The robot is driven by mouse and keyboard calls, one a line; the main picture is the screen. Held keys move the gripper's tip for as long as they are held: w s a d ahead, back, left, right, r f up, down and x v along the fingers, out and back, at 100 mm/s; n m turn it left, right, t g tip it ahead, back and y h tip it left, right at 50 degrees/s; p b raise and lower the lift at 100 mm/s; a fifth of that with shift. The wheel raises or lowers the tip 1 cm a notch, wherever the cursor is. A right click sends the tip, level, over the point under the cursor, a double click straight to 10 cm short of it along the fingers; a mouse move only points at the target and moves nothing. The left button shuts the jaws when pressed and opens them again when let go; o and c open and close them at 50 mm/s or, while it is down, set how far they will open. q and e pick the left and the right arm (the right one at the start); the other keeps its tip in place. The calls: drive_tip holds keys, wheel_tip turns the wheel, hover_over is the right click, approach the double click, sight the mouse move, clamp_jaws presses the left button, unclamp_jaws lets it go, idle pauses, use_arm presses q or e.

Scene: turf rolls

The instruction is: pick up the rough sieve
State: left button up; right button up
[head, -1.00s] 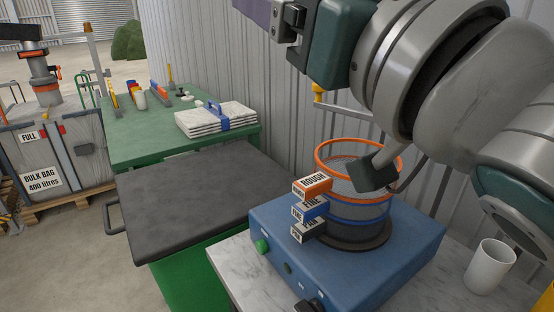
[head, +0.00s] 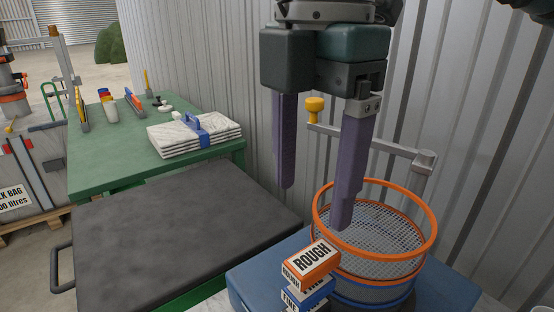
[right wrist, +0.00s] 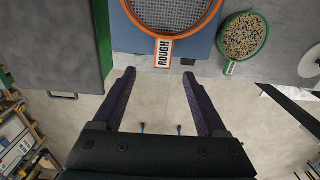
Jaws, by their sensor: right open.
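The rough sieve (head: 385,232) has an orange rim, wire mesh and an orange-and-white tag reading ROUGH. It sits on top of a stack on a blue base, above a blue-tagged sieve (head: 318,305) marked FINE. My right gripper (head: 315,205) is open and empty, pointing down with purple fingers. My left gripper is not in view.
A green table (head: 110,165) holds folded white sacks (head: 180,140). A corrugated wall (head: 225,85) and a grey bar (head: 370,142) are close behind. A green-rimmed round container (right wrist: 245,37) holds grains.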

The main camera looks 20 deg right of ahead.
hover_over(304, 263)
drive_tip(key=f, duration=0.4)
drive_tip(key=shift+w+d+f+p, duration=0.15)
drive_tip(key=shift+d+f+p, duration=0.1)
drive_tip(key=shift+p, duration=0.1)
drive_tip(key=f, duration=0.3)
drive_tip(key=f+p, duration=0.1)
drive_tip(key=shift+a+f, duration=0.2)
drive_tip(key=shift+a, duration=0.05)
drive_tip(key=shift+f, duration=0.55)
drive_tip(key=c, duration=0.6)
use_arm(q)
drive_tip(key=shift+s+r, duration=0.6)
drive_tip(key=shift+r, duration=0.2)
use_arm(e)
clamp_jaws()
drive_tip(key=shift+r, duration=0.1)
